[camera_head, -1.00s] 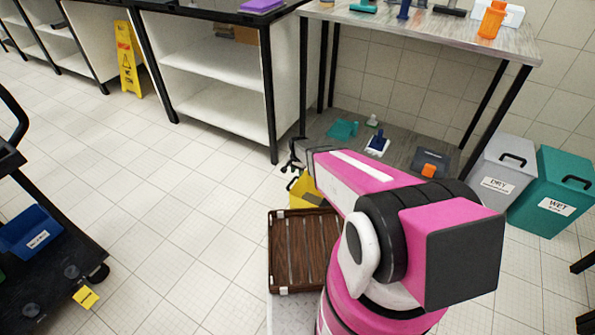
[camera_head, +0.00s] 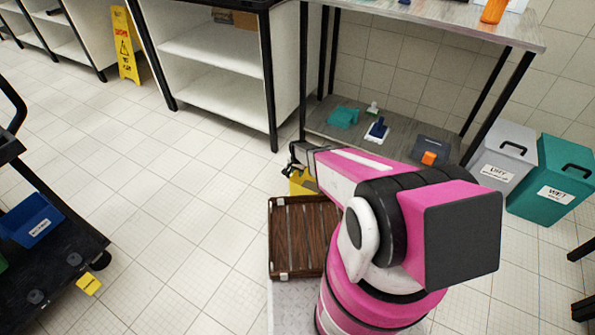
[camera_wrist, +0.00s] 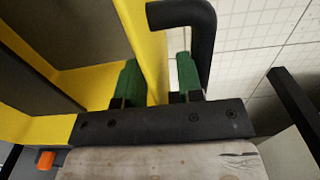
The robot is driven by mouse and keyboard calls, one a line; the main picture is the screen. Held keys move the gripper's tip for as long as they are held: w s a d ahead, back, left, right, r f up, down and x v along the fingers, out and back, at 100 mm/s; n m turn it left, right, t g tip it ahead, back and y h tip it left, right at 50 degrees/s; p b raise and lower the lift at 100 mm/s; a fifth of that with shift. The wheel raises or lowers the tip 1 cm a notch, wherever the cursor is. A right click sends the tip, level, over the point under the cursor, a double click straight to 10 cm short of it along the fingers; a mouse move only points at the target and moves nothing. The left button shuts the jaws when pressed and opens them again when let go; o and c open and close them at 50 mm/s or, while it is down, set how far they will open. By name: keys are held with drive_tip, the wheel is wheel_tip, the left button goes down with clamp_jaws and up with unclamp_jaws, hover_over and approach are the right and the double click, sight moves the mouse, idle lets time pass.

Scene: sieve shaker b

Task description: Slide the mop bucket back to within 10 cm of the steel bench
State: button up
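The yellow mop bucket (camera_head: 303,184) stands on the floor in front of the steel bench (camera_head: 455,25), mostly hidden behind my arm and a brown slatted tray in the head view. In the wrist view its yellow wall (camera_wrist: 150,45) runs between the two green fingertips of my gripper (camera_wrist: 158,80). The fingers straddle the wall; a narrow gap shows on the right finger's side, so the gripper looks open. A black bent bar (camera_wrist: 203,40) is just beyond the right finger. The gripper's tips are hidden in the head view. The exact distance from bucket to bench cannot be told.
The brown tray (camera_head: 275,240) is beside my arm. Cleaning items lie on the bench's lower shelf (camera_head: 405,150). A grey DRY bin (camera_head: 505,150) and green WET bin (camera_head: 550,180) stand right. A black cart (camera_head: 70,270) is left, a yellow floor sign (camera_head: 124,45) back left. Floor between is clear.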

clamp_jaws()
idle(1.4)
